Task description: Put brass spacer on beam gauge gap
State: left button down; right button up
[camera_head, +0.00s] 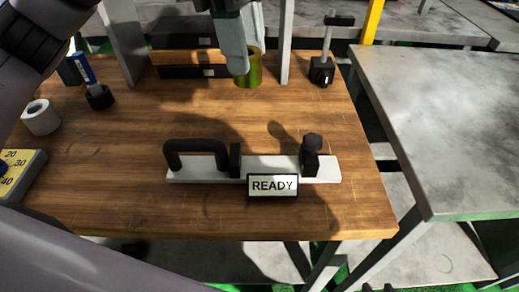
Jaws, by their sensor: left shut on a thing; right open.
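The brass spacer (249,76) is a short yellow-gold cylinder over the back of the wooden table. My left gripper (240,66) is shut on it, with a light grey finger in front of its side. Whether the spacer touches the table is hard to tell. The beam gauge (214,177) is a white bar with a black handle at its left end. Its gap (270,163) lies between a black block and a black knobbed post, and is empty. The spacer is behind the gauge, above the gap's left part in the picture. My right gripper is not in view.
A READY sign (273,186) stands before the gauge. A black stand (322,70) is at back right. The wooden table's right side is clear.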

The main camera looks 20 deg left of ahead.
pick_arm(q)
jog(key=shift+f+b, duration=0.6)
jog(key=shift+f, duration=9.05)
jog(key=shift+f, duration=0.1)
jog(key=shift+f, duration=0.15)
jog(key=c, duration=0.6)
grip_release()
jog(key=shift+c, duration=0.2)
